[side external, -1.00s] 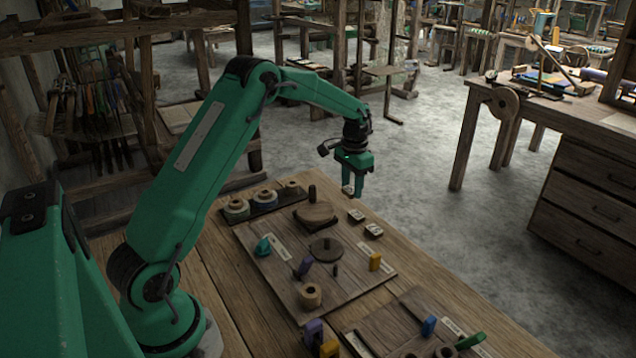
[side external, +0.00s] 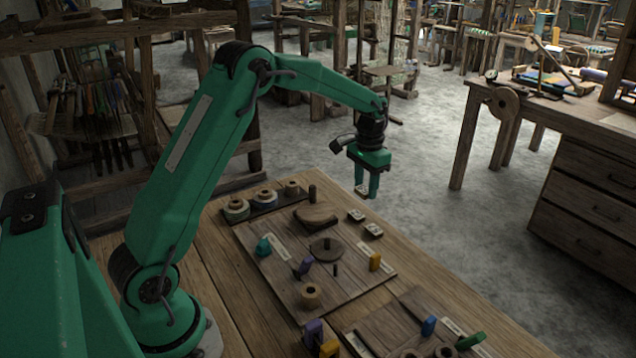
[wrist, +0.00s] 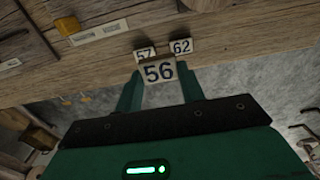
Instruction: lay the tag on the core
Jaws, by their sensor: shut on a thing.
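My gripper (side external: 367,191) is shut on a small pale tag (side external: 361,190) and holds it in the air above the far right edge of the bench. In the wrist view the tag (wrist: 158,71) reads 56 and sits between the fingertips of my gripper (wrist: 160,80). A hollow wooden cylinder (side external: 310,294), which looks like a core, stands upright on the near part of the wooden board, well apart from the tag. Similar hollow pieces stand at the bottom edge, so I cannot be sure which one is the core.
Two loose tags (side external: 365,223) lie on the bench; in the wrist view they read 57 (wrist: 145,54) and 62 (wrist: 181,46). The board (side external: 285,287) carries a round disc (side external: 326,247), pegs and coloured blocks. Wound spools (side external: 264,199) stand along a dark tray.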

